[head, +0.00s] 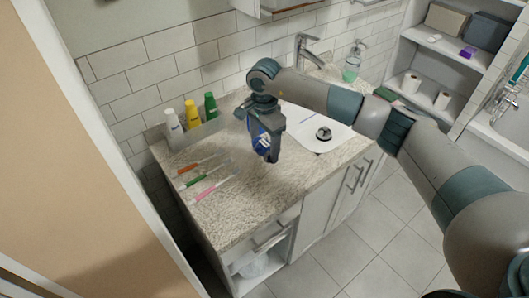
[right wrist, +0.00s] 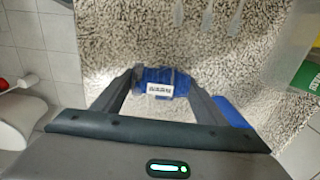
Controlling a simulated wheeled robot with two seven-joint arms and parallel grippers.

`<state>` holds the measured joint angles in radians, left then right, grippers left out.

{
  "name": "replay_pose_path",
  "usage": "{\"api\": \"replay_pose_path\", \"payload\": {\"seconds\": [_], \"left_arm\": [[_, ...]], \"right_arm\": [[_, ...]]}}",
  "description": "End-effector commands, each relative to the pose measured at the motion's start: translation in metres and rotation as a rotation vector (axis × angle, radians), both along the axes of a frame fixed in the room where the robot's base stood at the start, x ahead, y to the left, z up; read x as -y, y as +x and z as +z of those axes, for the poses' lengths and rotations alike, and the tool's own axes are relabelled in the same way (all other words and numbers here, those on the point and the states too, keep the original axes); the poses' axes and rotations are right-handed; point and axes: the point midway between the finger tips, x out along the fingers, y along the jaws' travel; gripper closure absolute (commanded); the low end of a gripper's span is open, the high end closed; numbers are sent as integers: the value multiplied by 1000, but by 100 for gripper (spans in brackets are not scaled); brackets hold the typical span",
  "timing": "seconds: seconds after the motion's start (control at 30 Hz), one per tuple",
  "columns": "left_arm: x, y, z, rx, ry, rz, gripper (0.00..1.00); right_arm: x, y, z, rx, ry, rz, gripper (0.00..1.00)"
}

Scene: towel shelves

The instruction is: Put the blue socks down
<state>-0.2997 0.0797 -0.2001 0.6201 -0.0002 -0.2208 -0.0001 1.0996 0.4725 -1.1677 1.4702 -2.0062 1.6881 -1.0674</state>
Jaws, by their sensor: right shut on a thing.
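My right gripper (head: 266,155) points down over the speckled counter (head: 255,195), left of the sink. It is shut on the blue socks (head: 263,141), which show as a small blue bundle with a white label (right wrist: 160,82) between the two fingers in the right wrist view. More blue (right wrist: 230,112) shows by the right finger there; I cannot tell whether it is part of the socks. The gap between the socks and the counter is hard to judge. My left gripper is not in view.
An orange (head: 188,168), a green (head: 196,180) and a pink toothbrush (head: 206,191) lie on the counter's left side. White (head: 174,128), yellow (head: 192,114) and green bottles (head: 210,105) stand behind them. The white sink (head: 305,132) is to the right. The counter's front is clear.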

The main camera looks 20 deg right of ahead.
Motion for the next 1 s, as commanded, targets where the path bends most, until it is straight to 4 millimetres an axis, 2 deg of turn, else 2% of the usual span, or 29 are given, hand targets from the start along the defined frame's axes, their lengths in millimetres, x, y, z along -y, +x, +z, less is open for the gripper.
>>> {"api": "replay_pose_path", "payload": {"seconds": [0.13,0.3,0.77,0.8,0.83,0.87,1.0], "left_arm": [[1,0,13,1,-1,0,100],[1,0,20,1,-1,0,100],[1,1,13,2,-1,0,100],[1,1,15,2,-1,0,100],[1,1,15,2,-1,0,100],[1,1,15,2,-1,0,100],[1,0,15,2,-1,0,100]], "right_arm": [[0,-2,-15,-5,0,0,56],[0,-1,-33,-3,0,0,56],[0,0,-40,-1,0,0,56],[0,-1,-38,-1,0,0,27],[0,-1,-38,-1,0,0,20],[0,-1,-38,-1,0,0,16],[0,-1,-38,-1,0,0,16]]}}
